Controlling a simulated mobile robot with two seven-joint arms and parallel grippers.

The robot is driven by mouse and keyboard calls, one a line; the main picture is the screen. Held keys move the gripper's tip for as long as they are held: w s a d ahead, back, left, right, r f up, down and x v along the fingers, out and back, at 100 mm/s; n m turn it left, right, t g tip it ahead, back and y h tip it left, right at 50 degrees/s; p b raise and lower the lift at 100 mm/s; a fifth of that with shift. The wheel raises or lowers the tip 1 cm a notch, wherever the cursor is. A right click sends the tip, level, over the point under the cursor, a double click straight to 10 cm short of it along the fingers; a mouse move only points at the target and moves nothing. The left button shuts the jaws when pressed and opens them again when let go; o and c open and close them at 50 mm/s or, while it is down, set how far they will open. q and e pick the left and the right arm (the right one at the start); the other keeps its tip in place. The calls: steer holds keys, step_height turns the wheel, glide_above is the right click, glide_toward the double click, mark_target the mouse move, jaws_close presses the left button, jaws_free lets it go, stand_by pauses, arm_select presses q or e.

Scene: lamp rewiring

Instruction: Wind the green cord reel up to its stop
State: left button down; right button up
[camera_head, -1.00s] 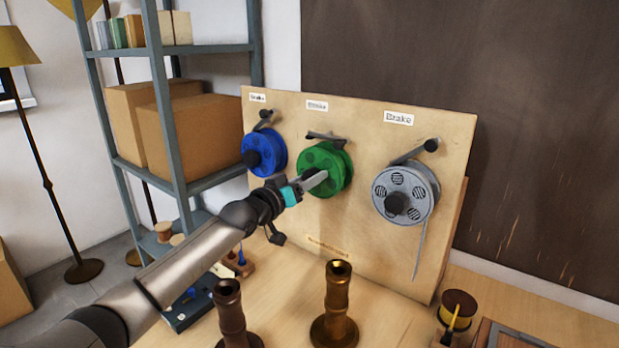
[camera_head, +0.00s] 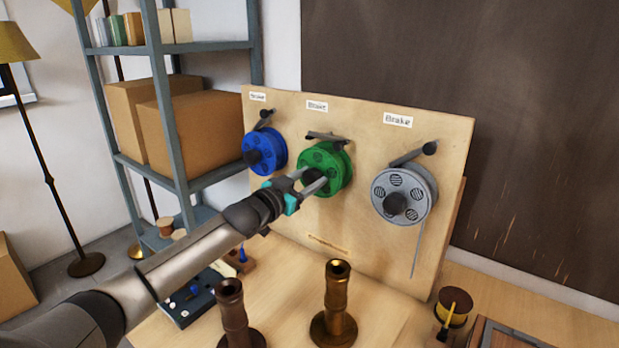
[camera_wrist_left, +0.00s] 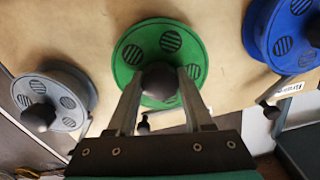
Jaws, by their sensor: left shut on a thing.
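The green cord reel (camera_head: 330,165) is mounted in the middle of the upright wooden board (camera_head: 290,110), below a dark brake lever (camera_head: 325,137). My left gripper (camera_head: 318,182) reaches it from the front left. In the left wrist view, the fingers of my left gripper (camera_wrist_left: 160,88) are shut on the dark round knob (camera_wrist_left: 160,78) on the face of the green reel (camera_wrist_left: 133,55). The brake lever lies close to the top of the reel; I cannot tell whether it touches. My right gripper is not in view.
A blue reel (camera_head: 270,140) is on the left of the board and a grey reel (camera_head: 384,187) with a hanging cord on the right. Two brass tubes (camera_head: 337,290) (camera_head: 232,305) stand on the table in front. A metal shelf (camera_head: 168,120) stands at the back left.

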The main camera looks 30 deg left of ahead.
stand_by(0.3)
arm_select(q)
steer(key=shift+c, duration=1.5)
jaws_free()
steer(key=shift+s, duration=0.15)
steer(key=s+a, duration=0.1)
steer(key=s, duration=1.4)
steer(key=shift+p, duration=0.4)
steer(key=shift+f, duration=0.1)
